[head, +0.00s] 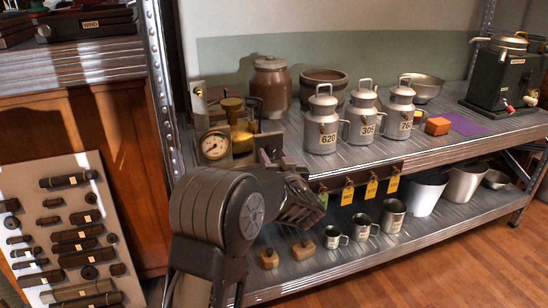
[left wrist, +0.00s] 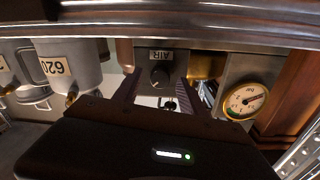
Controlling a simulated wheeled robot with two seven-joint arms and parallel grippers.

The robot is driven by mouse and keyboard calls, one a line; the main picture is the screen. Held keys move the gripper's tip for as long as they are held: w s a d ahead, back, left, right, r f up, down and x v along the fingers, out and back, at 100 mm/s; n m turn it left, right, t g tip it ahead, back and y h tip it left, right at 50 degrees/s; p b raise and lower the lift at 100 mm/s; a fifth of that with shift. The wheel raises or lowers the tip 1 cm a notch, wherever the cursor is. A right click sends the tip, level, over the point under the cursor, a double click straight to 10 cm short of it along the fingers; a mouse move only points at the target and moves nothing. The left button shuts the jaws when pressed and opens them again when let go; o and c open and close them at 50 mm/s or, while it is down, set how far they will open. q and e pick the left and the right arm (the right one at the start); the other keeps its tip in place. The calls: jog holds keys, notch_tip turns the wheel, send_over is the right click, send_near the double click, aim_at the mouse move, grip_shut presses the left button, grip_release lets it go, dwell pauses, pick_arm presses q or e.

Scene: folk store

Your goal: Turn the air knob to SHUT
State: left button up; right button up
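The air knob (left wrist: 160,77) is a small dark round knob on a grey block, beside an AIR label that appears upside down in the left wrist view. Its pointer is too small to read, and I see no SHUT mark. My left gripper (left wrist: 156,90) is open, with one finger on each side of the knob in the picture. I cannot tell whether the fingers touch it. My right gripper is not in view.
A round gauge (head: 214,145) stands left of the brass vessel. Milk cans, one labelled 620 (head: 320,125), stand to the right on the metal shelf. The shelf's front edge (head: 440,155) and a metal post (head: 160,85) are close by. Yellow tags (head: 370,188) hang below.

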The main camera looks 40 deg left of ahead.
pick_arm(q)
grip_shut()
dwell(0.3)
